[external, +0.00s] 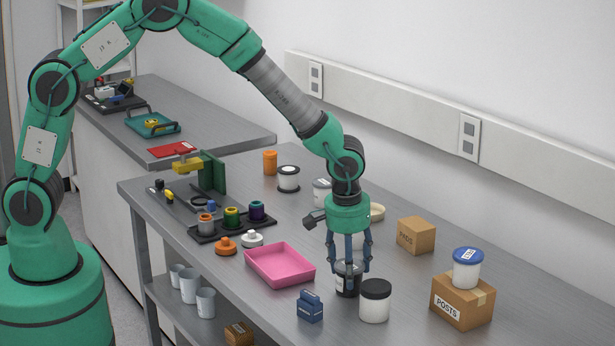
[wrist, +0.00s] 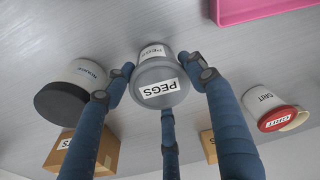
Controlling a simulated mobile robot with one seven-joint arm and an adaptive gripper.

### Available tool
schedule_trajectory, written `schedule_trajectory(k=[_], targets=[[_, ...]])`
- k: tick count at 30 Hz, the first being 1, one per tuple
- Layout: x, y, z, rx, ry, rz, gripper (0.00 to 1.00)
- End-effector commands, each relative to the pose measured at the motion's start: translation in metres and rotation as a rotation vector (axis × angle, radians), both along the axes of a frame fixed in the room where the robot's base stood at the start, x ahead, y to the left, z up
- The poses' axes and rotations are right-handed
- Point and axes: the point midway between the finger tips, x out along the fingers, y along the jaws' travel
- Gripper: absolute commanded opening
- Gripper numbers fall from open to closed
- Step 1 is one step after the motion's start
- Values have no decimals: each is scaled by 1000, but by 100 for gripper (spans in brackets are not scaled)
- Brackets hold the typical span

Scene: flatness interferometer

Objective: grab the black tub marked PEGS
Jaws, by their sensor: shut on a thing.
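The black tub marked PEGS (external: 347,284) stands upright on the grey bench, right of the pink tray. In the wrist view the tub (wrist: 160,75) looks grey, with white PEGS labels on its lid and side. My gripper (external: 349,266) points down over the tub, its fingers around the tub's upper part. In the wrist view my gripper (wrist: 165,82) has fingers on both sides and a third below, shut on the tub. The tub's base is close to the bench; I cannot tell whether it touches.
A white tub with a black lid (external: 375,302) stands close on the right. The pink tray (external: 280,265) is to the left, a small blue box (external: 310,306) in front. A POSTS carton (external: 462,302) bears a blue-lidded tub (external: 467,270). A red-lidded GRIT tub (wrist: 272,110) stands nearby.

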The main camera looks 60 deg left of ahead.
Motion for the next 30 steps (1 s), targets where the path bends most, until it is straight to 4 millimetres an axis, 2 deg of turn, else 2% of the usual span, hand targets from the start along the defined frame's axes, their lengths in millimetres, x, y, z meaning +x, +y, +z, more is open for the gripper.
schedule_trajectory(k=[11,19,30], targets=[[0,0,8,-1,-1,0,25],[1,0,40,-1,-3,0,25],[-55,25,42,-1,0,0,25]])
